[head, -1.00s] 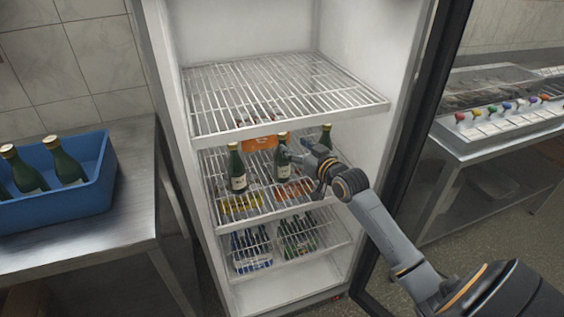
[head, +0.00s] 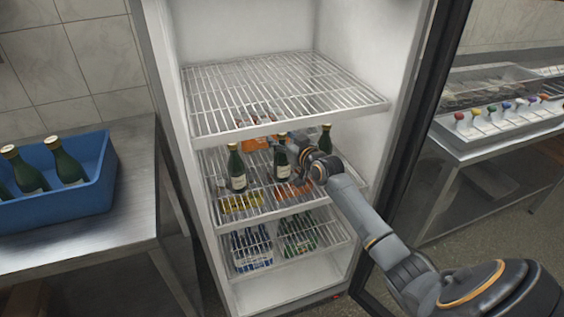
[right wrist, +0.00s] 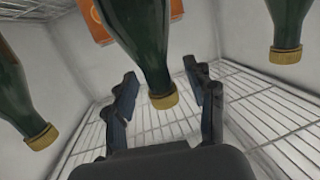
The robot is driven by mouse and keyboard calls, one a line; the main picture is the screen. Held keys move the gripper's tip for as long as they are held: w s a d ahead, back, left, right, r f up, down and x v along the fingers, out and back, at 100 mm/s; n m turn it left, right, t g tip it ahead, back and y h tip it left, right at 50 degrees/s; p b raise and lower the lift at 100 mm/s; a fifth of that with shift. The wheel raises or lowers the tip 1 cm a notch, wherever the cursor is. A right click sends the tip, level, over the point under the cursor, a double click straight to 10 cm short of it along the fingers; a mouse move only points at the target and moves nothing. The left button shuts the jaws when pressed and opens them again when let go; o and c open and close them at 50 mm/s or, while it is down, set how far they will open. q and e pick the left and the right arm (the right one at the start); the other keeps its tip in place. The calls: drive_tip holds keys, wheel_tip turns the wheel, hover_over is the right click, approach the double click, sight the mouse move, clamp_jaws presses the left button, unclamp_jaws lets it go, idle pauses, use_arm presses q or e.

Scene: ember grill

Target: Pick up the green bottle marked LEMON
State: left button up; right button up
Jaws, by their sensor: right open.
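Dark green bottles with gold caps and pale labels stand on the fridge's middle shelf: a left one (head: 236,170), a middle one (head: 281,165) and a right one (head: 325,139). I cannot read LEMON on any label. My right gripper (head: 294,146) is at the middle bottle, partly in front of it. In the right wrist view the open fingers (right wrist: 160,78) are on either side of a green bottle (right wrist: 147,40), which appears cap-down there; contact cannot be told. Other bottles flank it at left (right wrist: 14,90) and right (right wrist: 288,20). My left gripper is out of view.
An empty wire shelf (head: 350,92) lies close above the bottles. An orange carton (head: 252,144) is behind them. Packs of bottles (head: 250,250) are lower down. A blue crate (head: 92,200) with bottles sits on the steel table at left. The dark fridge door frame is at right.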

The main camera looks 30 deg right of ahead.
clamp_jaws()
drive_tip(key=shift+r, duration=0.1)
